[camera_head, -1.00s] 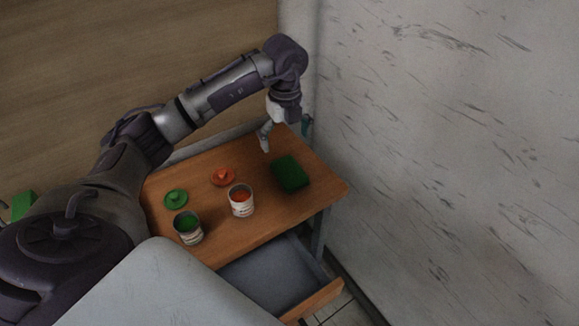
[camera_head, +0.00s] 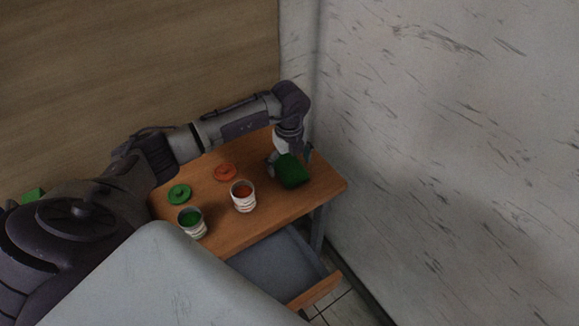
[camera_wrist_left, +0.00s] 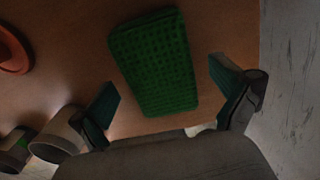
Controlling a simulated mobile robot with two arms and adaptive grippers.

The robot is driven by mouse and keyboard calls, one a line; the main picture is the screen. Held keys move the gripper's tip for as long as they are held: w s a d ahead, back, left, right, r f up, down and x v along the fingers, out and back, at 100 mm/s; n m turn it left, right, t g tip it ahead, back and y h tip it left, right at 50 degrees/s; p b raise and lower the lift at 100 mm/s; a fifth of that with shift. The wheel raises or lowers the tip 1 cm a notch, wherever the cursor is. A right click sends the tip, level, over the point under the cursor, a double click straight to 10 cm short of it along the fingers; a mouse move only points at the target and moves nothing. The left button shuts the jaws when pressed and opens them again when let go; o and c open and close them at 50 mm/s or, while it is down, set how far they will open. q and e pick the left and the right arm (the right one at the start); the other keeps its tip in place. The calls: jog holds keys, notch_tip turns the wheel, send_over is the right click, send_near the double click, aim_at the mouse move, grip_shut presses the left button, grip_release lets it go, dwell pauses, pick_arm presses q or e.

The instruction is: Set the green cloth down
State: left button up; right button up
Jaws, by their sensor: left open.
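The green cloth (camera_head: 291,172), a thick folded rectangle, lies on the wooden table near its right end. It also shows in the left wrist view (camera_wrist_left: 154,62), flat on the tabletop with a ribbed texture. My left gripper (camera_head: 290,157) is at the cloth's far edge in the head view. In the left wrist view its two fingers (camera_wrist_left: 165,88) are wide apart with the cloth between and ahead of them, and neither finger clearly touches it. My right gripper is not in view.
A can of orange paint (camera_head: 243,197) and a can of green paint (camera_head: 192,222) stand open on the table (camera_head: 238,238). An orange lid (camera_head: 225,172) and a green lid (camera_head: 179,194) lie behind them. An open drawer (camera_head: 277,268) sticks out below. A wall (camera_head: 450,150) rises at the right.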

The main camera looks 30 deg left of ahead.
pick_arm(q)
jog(key=c, duration=1.1)
jog(key=shift+r, duration=0.15)
